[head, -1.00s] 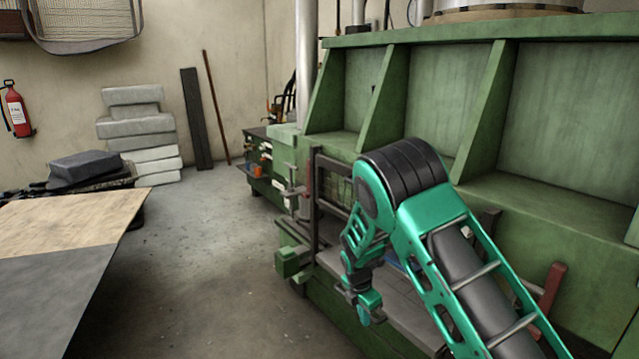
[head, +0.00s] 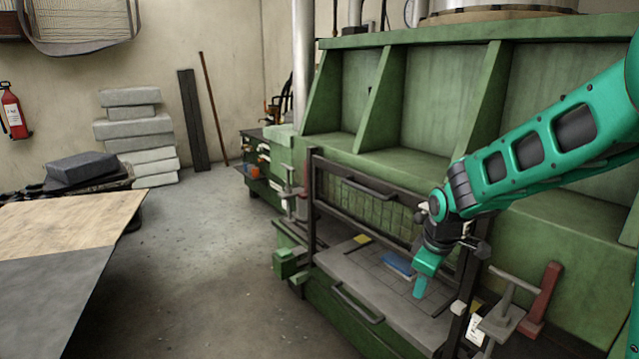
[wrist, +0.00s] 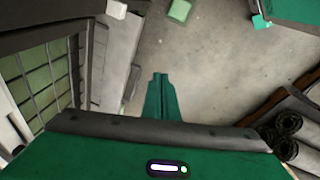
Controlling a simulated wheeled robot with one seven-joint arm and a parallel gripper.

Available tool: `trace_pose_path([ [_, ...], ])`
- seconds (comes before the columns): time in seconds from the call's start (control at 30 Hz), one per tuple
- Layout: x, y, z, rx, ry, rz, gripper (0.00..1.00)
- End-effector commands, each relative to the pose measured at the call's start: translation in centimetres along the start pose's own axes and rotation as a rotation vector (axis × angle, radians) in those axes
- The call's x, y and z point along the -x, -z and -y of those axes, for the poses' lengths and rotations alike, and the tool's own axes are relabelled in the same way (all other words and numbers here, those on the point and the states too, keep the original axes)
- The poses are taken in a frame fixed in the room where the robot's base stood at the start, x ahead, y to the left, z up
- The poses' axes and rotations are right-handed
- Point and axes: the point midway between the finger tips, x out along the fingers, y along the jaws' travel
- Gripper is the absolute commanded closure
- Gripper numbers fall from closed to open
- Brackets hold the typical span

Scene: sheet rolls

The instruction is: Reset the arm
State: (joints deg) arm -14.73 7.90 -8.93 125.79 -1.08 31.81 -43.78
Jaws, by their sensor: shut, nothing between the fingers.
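My gripper (head: 420,287) is teal and hangs from my green arm in front of the large green machine (head: 430,100). In the head view its tip points down over the machine's grey bed. In the wrist view the fingers (wrist: 160,85) are pressed together with nothing between them, seen against the grey floor. From these views I cannot tell how far the tip is above the bed.
The machine's bed (head: 352,262) carries a blue piece (head: 398,263) beside my gripper. A dark-framed rack (head: 370,208) stands behind it. Red and grey levers (head: 541,297) stand at the right. The floor (head: 190,260) is open between machine and table (head: 70,220).

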Motion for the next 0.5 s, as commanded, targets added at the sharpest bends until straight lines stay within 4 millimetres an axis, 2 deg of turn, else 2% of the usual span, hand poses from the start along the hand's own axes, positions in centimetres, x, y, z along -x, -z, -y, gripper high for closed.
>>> trace_pose_path([
  [0.03, 1.6, -1.1, 0.3, -0.07, -0.009, -0.015, 1.0],
  [0.2, 5.5, -4.4, 1.9, -0.317, -0.027, -0.052, 1.0],
  [0.4, 9.0, -8.3, 4.2, -0.588, -0.054, -0.092, 1.0],
  [0.5, 10.1, -9.9, 5.3, -0.698, -0.065, -0.107, 1.0],
])
